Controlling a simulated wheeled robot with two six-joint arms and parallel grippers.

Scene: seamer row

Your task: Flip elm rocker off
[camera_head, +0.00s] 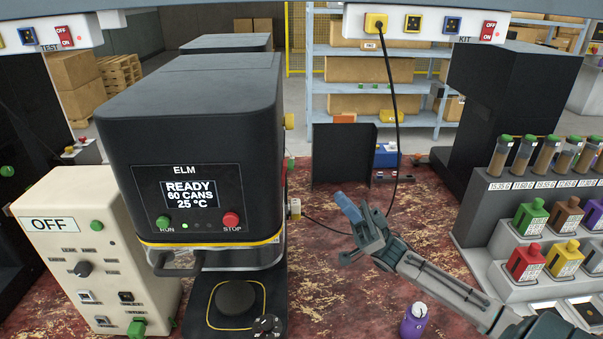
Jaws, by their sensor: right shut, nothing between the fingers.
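The black ELM machine (190,120) stands left of centre, its screen (191,193) reading READY, 60 CANS, 25 °C. A green RUN button (163,222) and red STOP button (231,220) sit below the screen. I cannot make out a rocker labelled ELM; the machine's right side is seen edge-on, with a small pale fitting (295,208) where a cord meets it. My right gripper (346,204) is shut and empty, apart from the machine, to the right of that fitting and above the red worn tabletop. My left gripper is not in view.
Red OFF/ON rockers marked TEST (65,36) and KIT (488,31) sit on overhead strips. A black cord hangs from a yellow socket (376,23) behind my right gripper. A purple bottle (413,322) stands below my right arm. A beige OFF box (100,250) is at left, a bottle rack (520,220) at right.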

